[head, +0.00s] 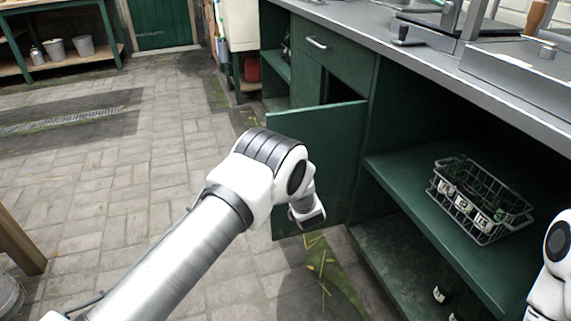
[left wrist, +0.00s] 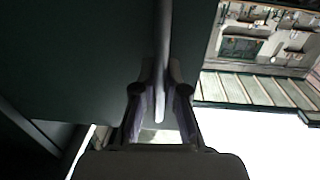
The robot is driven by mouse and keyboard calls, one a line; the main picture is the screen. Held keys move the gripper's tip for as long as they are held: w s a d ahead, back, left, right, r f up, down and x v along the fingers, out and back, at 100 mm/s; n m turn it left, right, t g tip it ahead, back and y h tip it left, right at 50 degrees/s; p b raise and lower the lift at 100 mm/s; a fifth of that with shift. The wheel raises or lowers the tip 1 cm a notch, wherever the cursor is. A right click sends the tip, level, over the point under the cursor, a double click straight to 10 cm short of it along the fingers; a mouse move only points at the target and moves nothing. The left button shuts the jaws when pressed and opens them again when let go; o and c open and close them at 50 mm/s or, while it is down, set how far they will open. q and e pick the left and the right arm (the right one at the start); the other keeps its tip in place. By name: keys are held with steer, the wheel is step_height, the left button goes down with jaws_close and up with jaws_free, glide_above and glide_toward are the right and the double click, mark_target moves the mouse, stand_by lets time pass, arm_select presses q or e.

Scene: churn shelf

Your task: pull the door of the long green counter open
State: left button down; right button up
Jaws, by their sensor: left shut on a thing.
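The long green counter (head: 345,72) runs along the right under a grey top. Its green door (head: 338,140) stands partly open, swung out from the front. In the left wrist view the dark door panel (left wrist: 80,60) fills the left side. A pale bar handle (left wrist: 164,40) runs down between the fingers of my left gripper (left wrist: 160,105), which is shut on it. In the head view my left wrist is in front of the door and hides the handle and fingers. My right gripper is out of view; only part of that arm shows at the right edge.
A wire crate of bottles (head: 480,200) stands on the counter's open green shelf (head: 410,180). A drawer with a bar handle (head: 317,43) is above the door. Metal equipment sits on the top. The paved floor (head: 130,180) to the left is mostly clear.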

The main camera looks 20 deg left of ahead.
arm_select(q)
steer(key=shift+d, duration=0.1)
steer(key=c, duration=1.5)
jaws_free()
steer(key=v, duration=0.7)
steer(key=shift+s+d, duration=0.2)
